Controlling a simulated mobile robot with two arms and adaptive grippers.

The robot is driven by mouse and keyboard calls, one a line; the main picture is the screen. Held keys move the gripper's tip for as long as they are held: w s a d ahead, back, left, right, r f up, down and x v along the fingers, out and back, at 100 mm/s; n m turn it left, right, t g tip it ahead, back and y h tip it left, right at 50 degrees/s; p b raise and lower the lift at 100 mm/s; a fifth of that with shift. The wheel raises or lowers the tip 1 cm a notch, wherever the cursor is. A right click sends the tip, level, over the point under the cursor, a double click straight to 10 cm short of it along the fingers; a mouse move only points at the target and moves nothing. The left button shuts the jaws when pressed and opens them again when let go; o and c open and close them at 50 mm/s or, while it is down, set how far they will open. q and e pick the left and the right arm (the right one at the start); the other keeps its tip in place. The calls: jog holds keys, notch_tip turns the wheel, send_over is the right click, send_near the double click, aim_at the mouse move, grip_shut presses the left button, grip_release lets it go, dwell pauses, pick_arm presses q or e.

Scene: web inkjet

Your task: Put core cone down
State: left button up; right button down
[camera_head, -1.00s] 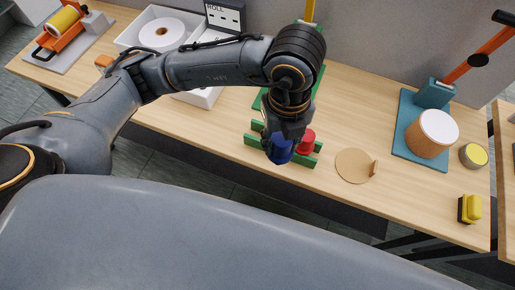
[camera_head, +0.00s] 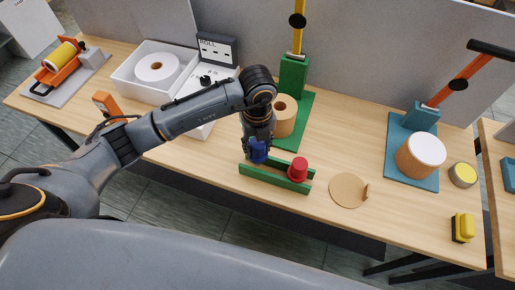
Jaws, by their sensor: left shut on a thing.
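A blue core cone (camera_head: 259,152) is in my left gripper (camera_head: 258,139), at the left part of a green cone rack (camera_head: 275,183). The gripper hangs down over the rack and is shut on the blue cone. I cannot tell whether the cone touches the rack. A red core cone (camera_head: 298,169) sits in the right part of the rack. My right gripper is not in view.
Behind the rack stands a green press (camera_head: 293,78) with a brown roll (camera_head: 284,115). A round cardboard disc (camera_head: 347,190) lies to the right. A blue-based press (camera_head: 421,120) holds a white-topped roll (camera_head: 420,156). A white box (camera_head: 128,80) is at back left.

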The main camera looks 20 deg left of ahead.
pick_arm(q)
notch_tip(320, 180, down, 2)
jog(key=shift+f+p, duration=0.1)
jog(key=shift+p, duration=0.6)
jog(key=shift+f, duration=0.35)
jog(key=shift+f, duration=0.1)
jog(key=shift+f+b, duration=0.4)
jog(key=shift+b, duration=0.05)
jog(key=o, duration=1.3)
jog(key=shift+c, duration=0.2)
